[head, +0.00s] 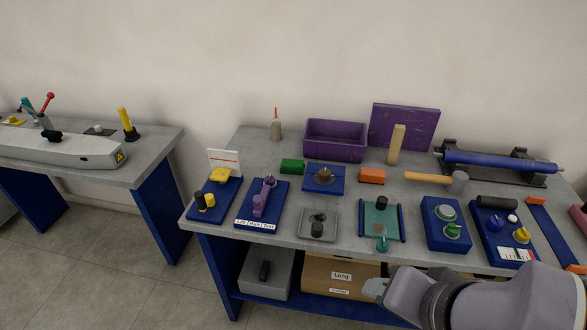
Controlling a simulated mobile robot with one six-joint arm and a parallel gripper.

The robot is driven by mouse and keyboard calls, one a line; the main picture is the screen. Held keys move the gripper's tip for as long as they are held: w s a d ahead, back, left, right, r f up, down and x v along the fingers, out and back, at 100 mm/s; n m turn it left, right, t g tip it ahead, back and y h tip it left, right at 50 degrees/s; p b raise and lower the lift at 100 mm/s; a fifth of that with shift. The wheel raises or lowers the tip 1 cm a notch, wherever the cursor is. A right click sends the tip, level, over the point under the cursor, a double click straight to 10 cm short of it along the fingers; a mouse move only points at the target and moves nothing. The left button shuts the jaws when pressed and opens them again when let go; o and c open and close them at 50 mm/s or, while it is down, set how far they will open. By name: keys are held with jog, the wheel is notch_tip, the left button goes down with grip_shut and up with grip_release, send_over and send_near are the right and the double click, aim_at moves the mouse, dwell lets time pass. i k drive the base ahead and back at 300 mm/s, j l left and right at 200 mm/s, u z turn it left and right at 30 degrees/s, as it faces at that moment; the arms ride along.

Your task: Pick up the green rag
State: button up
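A small green block-shaped piece (292,166) lies on the grey workbench (228,165), left of the middle and in front of the purple bin. It is the plain green item that best fits the rag, but its cloth texture cannot be made out. My gripper (374,288) is at the bottom of the head view, low in front of the bench and to the right of the green piece, well apart from it. Only a small part of its end shows, and its fingers cannot be made out.
A purple bin (335,141) stands behind the green piece. A blue panel with a purple lever (262,197) and a blue plate with a brown knob (323,178) are close by. An orange block (372,176) and a hammer (430,178) lie farther right. Boxes (342,276) sit on the lower shelf.

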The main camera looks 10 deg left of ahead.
aim_at(288, 166)
jog(key=i+j, duration=0.8)
jog(key=j, duration=0.2)
jog(key=i+j, duration=0.4)
jog(key=j+z, duration=0.05)
jog(key=j, duration=0.05)
